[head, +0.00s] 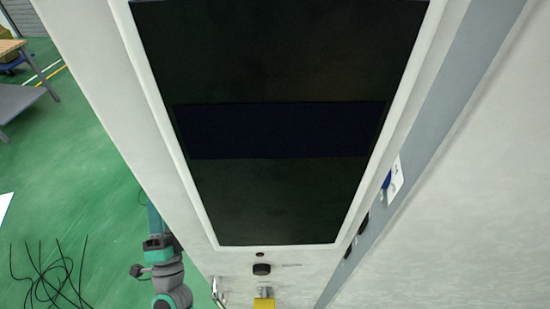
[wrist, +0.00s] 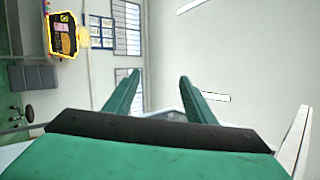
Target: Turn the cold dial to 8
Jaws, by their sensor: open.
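A tall white machine (head: 405,90) with a large dark screen (head: 270,60) fills most of the head view. A small black knob (head: 262,269) sits just below the screen, with tiny unreadable text beside it. Two small dark knob-like parts (head: 362,222) sit on the grey strip at the right. I cannot tell which of these is the cold dial, and no dial numbers are readable. My gripper (wrist: 158,76) is open and empty in the wrist view, its green fingers apart, with a pale surface beyond. No dial shows between the fingers.
A yellow part (head: 264,303) sits below the black knob, cut by the frame edge. A blue and white item (head: 388,180) is on the grey strip. Black cables (head: 52,280) lie on the green floor (head: 85,180). A grey table (head: 20,98) stands at upper left.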

